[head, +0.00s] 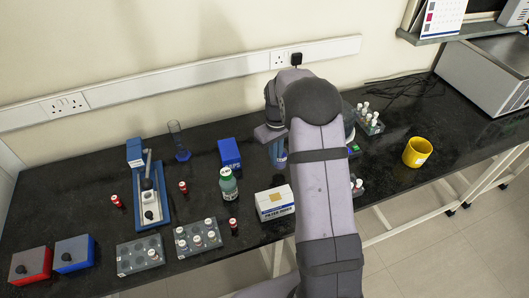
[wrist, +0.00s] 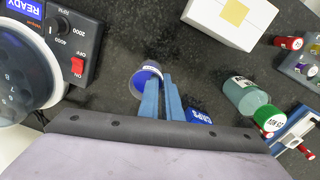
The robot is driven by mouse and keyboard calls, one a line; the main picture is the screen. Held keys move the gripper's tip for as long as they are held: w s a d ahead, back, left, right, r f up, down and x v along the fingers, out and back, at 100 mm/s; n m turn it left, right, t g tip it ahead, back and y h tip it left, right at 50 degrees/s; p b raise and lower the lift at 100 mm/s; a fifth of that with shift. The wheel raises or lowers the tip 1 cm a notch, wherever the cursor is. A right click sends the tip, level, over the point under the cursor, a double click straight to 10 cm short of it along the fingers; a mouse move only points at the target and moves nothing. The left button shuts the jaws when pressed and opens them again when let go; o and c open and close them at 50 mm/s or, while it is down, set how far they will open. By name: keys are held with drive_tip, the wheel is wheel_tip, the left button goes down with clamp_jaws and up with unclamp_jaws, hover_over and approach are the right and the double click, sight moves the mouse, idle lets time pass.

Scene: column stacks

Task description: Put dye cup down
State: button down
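The dye cup (wrist: 137,84) is a small clear cup with blue inside, seen from above in the wrist view. My gripper (wrist: 160,79) has two blue fingers close together at the cup's edge. One finger overlaps the cup's opening and the other lies just outside its wall, so the gripper looks shut on the wall. In the head view my gripper (head: 279,155) points down over the bench, left of my arm, and the cup cannot be made out clearly there. Whether the cup's base touches the bench is not clear.
On the dark bench (head: 100,220), a white box (head: 275,203), a green-capped bottle (head: 228,184) and a blue box (head: 230,152) stand left of my arm. A device with a red switch (wrist: 78,67) is close to the cup. A yellow mug (head: 417,152) stands right.

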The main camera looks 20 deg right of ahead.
drive_tip(key=shift+n, duration=0.5)
drive_tip(key=w, duration=0.4)
drive_tip(key=w+f, duration=0.1)
drive_tip(key=w, duration=0.1)
drive_tip(key=shift+w+a, duration=0.1)
drive_tip(key=shift+a, duration=0.3)
drive_tip(key=w+r+n, duration=0.3)
drive_tip(key=r+n, duration=0.4)
drive_tip(key=n, duration=0.2)
drive_tip(key=shift+w+r+n, duration=0.15)
drive_tip(key=shift+r+n, duration=0.05)
drive_tip(key=shift+n, duration=0.1)
drive_tip(key=shift+f, duration=0.1)
drive_tip(key=shift+f+p, duration=1.15)
drive_tip(key=shift+f, duration=3.7)
drive_tip(key=shift+f, duration=0.15)
